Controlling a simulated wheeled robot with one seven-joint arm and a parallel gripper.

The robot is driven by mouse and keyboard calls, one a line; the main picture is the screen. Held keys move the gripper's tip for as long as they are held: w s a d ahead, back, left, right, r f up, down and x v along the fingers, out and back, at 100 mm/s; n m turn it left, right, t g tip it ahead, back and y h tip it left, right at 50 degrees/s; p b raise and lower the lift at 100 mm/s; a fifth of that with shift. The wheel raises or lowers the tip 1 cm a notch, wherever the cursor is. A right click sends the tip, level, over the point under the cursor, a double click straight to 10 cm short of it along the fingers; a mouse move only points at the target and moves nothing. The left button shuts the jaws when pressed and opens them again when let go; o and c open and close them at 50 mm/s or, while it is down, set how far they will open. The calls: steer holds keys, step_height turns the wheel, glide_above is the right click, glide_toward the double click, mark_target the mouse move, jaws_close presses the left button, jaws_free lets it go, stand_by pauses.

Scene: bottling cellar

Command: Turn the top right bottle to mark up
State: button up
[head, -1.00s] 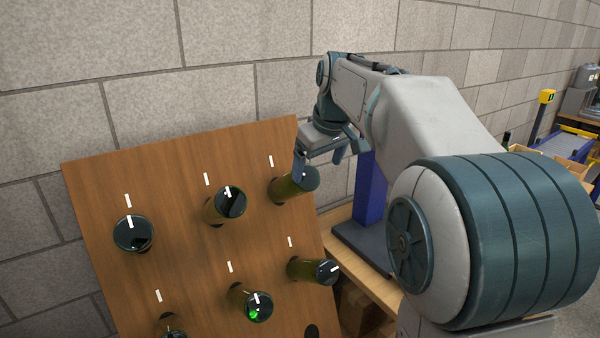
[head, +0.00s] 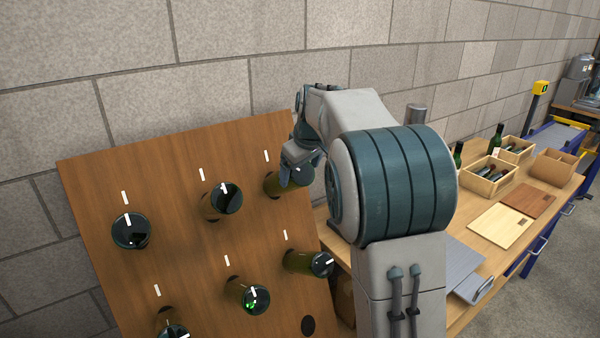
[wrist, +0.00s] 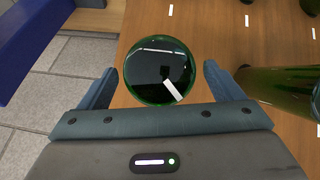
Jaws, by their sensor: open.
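The riddling board (head: 150,180) leans by the wall, with green bottles stuck neck-in and white ticks above the holes. The top right bottle (head: 273,181) is partly hidden by my gripper (head: 294,172) in the head view. In the wrist view its round base (wrist: 150,60) lies between the open fingers of my gripper (wrist: 160,74), with a small gap visible each side. A white mark (wrist: 173,90) on the base slants toward the picture's lower right, off the direction of the board tick (wrist: 171,10).
The top middle bottle (head: 222,198) sticks out to the left; a bottle also shows close by the right finger in the wrist view (wrist: 275,88). A bottle (head: 308,262) sits below. An empty hole (head: 308,326) is at lower right. A workbench (head: 470,240) with wooden boxes stands right.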

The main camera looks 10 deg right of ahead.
steer(key=shift+x, duration=1.25)
steer(key=c, duration=1)
steer(key=shift+r, duration=0.1)
steer(key=m+y+p, duration=0.1)
steer(key=m, duration=0.2)
steer(key=shift+g+y+p, duration=0.3)
steer(key=shift+g+y, duration=0.1)
steer(key=shift+m+y, duration=1.2)
steer(key=shift+m, duration=0.7)
